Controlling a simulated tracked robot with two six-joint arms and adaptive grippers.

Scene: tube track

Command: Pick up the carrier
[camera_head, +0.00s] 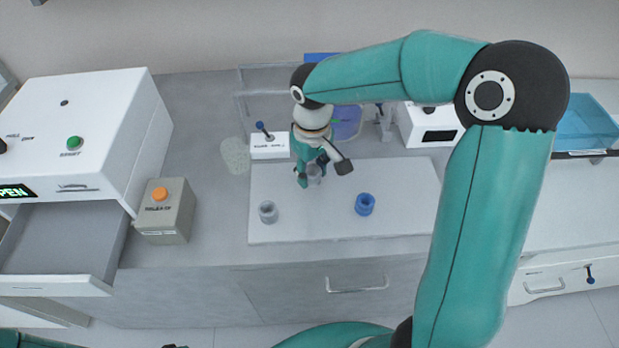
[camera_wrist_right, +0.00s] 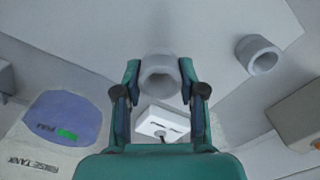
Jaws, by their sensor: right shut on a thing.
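A grey hollow cylinder, apparently the carrier (camera_head: 314,173), stands at the back of the pale mat. In the right wrist view, the carrier (camera_wrist_right: 160,78) is between the fingertips with its round opening showing. My right gripper (camera_head: 311,170) points down at the mat and is shut on it; the fingers (camera_wrist_right: 160,88) flank it on both sides. Whether it is clear of the mat I cannot tell. A second grey cylinder (camera_head: 268,212) stands at the mat's front left and also shows in the wrist view (camera_wrist_right: 260,55).
A blue cylinder (camera_head: 365,204) stands on the mat (camera_head: 310,228), right of centre. A box with an orange button (camera_head: 165,210) is left of the mat, beside a white machine (camera_head: 95,115) with an open drawer (camera_head: 60,245). A small labelled white block (camera_head: 268,150) stands behind the mat.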

